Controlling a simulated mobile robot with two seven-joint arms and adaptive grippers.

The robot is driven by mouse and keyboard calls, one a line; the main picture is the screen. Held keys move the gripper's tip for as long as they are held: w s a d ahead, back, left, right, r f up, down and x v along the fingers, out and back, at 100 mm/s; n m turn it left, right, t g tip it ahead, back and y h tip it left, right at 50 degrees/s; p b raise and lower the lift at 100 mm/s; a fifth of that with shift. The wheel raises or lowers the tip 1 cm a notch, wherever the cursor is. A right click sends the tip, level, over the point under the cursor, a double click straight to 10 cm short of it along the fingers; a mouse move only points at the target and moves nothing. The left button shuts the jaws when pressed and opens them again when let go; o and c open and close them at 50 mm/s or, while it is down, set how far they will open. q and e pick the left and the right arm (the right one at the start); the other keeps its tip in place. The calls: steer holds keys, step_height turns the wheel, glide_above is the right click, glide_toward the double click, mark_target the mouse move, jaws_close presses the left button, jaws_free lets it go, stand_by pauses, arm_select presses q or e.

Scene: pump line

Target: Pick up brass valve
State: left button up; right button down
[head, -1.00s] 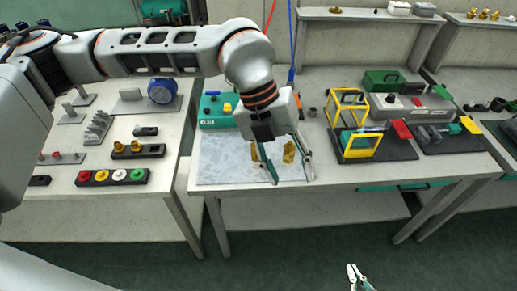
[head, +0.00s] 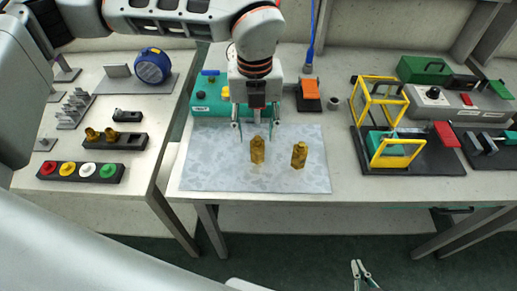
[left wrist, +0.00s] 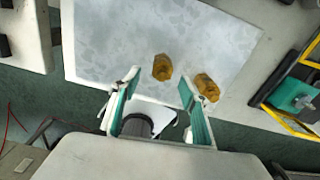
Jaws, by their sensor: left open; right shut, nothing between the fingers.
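Two brass valves stand upright on the pale mottled mat (head: 205,172). The left valve (head: 257,149) and the right valve (head: 299,157) are a short way apart. My left gripper (head: 256,127) is open and points down, with its fingertips to either side of the left valve in the head view. In the left wrist view, the left gripper (left wrist: 158,84) is empty. One valve (left wrist: 162,67) shows in the gap just beyond the fingertips, and the other valve (left wrist: 206,87) shows by the right finger, partly covered. My right gripper (head: 358,264) is shut and empty, low in front of the table.
A teal box (head: 208,98) and an orange-topped block (head: 309,95) stand behind the mat. A yellow frame (head: 378,103) on a dark base is to the right. A side table at the left holds a black strip (head: 108,174) with coloured discs. The mat's front is clear.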

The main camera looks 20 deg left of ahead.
mark_target(257, 138)
arm_select(q)
step_height(257, 138, down, 6)
steer(key=shift+w+d, duration=0.15)
steer(key=shift+r, duration=0.1)
jaws_close()
